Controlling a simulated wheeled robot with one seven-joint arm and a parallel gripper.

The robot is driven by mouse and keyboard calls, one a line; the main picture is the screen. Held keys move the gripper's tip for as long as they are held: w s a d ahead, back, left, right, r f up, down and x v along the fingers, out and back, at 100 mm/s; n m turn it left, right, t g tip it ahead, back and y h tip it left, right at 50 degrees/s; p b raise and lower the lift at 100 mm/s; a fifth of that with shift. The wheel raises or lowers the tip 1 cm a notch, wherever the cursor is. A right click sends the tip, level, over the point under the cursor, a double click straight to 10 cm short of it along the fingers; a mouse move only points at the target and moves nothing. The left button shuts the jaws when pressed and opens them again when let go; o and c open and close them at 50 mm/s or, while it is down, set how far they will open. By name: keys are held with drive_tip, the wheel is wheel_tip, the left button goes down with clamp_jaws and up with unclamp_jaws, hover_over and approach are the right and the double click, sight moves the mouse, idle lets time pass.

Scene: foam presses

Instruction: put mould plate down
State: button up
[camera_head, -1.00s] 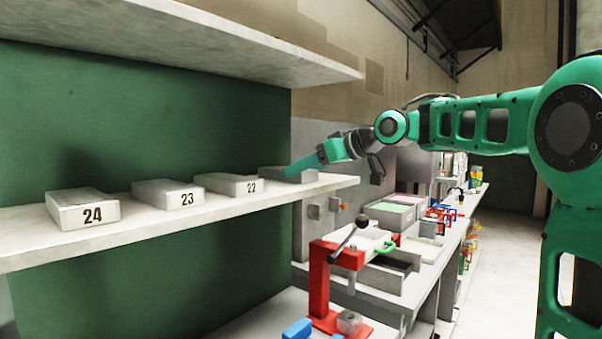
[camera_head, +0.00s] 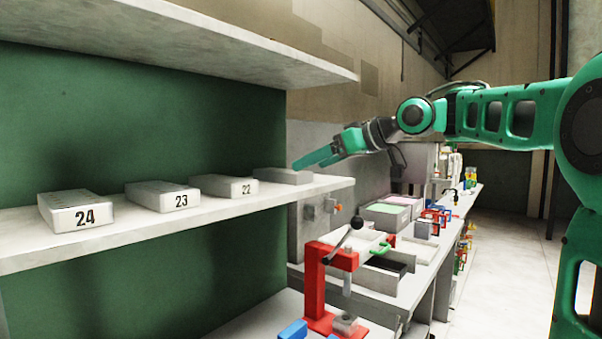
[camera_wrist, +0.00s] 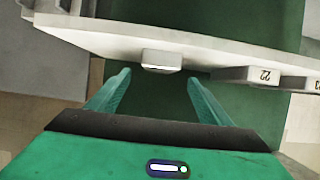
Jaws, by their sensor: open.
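The rightmost grey mould plate (camera_head: 283,176) lies flat on the white shelf (camera_head: 215,208), in line with plates 22, 23 and 24. Its number cannot be read. My gripper (camera_head: 300,165) is at the right end of the shelf, in front of this plate. In the wrist view the plate (camera_wrist: 161,60) rests on the shelf beyond the spread green fingertips. My gripper (camera_wrist: 159,77) is open with nothing between its fingers, and a gap shows between them and the plate.
Plate 22 (camera_head: 230,186) sits just left of the end plate. Plates 23 (camera_head: 162,196) and 24 (camera_head: 75,212) are farther left. An upper shelf (camera_head: 190,38) hangs above. A red press (camera_head: 318,285) and a bench with trays stand below right.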

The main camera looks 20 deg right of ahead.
drive_tip(key=v, duration=0.6)
drive_tip(key=s+d+f+m+g+h, duration=0.2)
drive_tip(key=s+d+f+m+h, duration=0.15)
drive_tip(key=f, duration=0.65)
drive_tip(key=s+d+f+m+g+h, duration=0.15)
drive_tip(key=s+d+f+m, duration=0.3)
drive_tip(key=f, duration=0.55)
drive_tip(key=s+d+f+m+g+h, duration=0.1)
drive_tip(key=s+f+g, duration=0.3)
drive_tip(key=s+f, duration=0.6)
drive_tip(key=s+d+f+m+g+h, duration=0.1)
drive_tip(key=s+f+m+g, duration=0.3)
drive_tip(key=s+f, duration=0.7)
drive_tip(key=s+d, duration=0.1)
drive_tip(key=s, duration=0.5)
drive_tip(key=shift+w+f, duration=0.2)
drive_tip(key=shift+w, duration=0.45)
